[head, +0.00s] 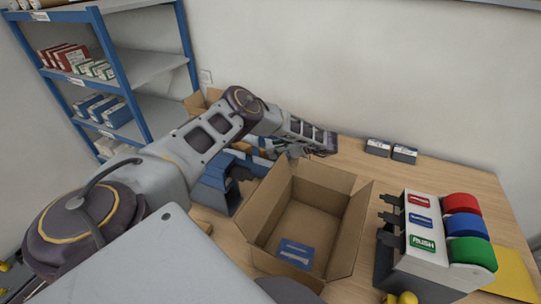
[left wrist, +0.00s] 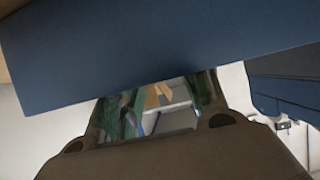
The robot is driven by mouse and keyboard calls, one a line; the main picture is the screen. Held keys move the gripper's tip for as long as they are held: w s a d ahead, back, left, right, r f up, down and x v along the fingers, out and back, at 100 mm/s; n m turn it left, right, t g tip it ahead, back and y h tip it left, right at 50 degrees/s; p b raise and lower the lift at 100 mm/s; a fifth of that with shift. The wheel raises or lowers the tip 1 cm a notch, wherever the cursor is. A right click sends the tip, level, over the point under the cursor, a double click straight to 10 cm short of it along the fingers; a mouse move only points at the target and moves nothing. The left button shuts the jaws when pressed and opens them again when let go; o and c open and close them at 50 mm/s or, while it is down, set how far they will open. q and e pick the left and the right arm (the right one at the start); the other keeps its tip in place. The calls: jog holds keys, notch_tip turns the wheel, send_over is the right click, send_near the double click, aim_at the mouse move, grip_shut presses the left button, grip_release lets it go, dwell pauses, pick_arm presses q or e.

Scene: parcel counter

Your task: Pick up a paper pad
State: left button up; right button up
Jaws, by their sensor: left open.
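I cannot pick out a paper pad for certain. A flat blue packet with a pale band (head: 296,253) lies on the floor of the open cardboard box (head: 262,205). My left arm reaches over the counter, and its gripper (head: 284,152) is behind the box's far edge, partly hidden by the arm. It is open, and I see nothing held in it. In the left wrist view a large dark blue surface (left wrist: 150,50) fills the top, close in front of the fingers; I cannot tell whether they touch it. My right gripper is out of view.
A tape dispenser with red, blue and green rolls (head: 463,226) stands right of the box. A blue and grey device (head: 213,184) stands left. Two small dark boxes (head: 391,150) sit at the back. A blue shelf rack (head: 120,62) stands at left. The counter's back right is clear.

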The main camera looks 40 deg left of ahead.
pick_arm(q)
jog(key=shift+x, duration=0.8)
jog(key=c, duration=0.5)
